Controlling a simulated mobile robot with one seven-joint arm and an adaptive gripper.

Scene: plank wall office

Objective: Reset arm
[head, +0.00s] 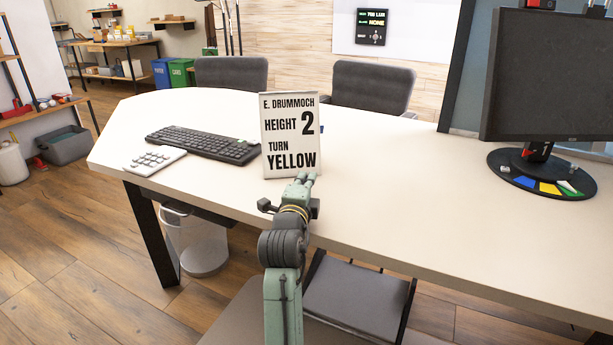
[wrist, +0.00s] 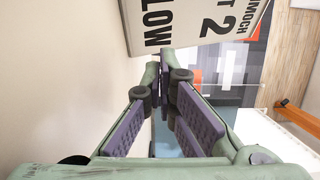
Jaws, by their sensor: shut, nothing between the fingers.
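My gripper (head: 307,178) is at the end of my green arm, low over the front part of the white desk (head: 420,215). In the wrist view the gripper (wrist: 165,55) shows its two fingers with purple pads; the fingertips are together with nothing between them. A white sign (head: 290,135) stands upright on the desk just beyond the fingertips, reading "E. DRUMMOCH HEIGHT 2 TURN YELLOW". The sign also shows rotated at the top of the wrist view (wrist: 200,40). I cannot tell whether the fingertips touch it.
A black keyboard (head: 205,143) and a white number pad (head: 155,160) lie left of the sign. A monitor (head: 550,75) stands at the right, its round base (head: 510,177) bearing coloured patches. Chairs (head: 370,87) stand behind the desk. The desk between sign and monitor is clear.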

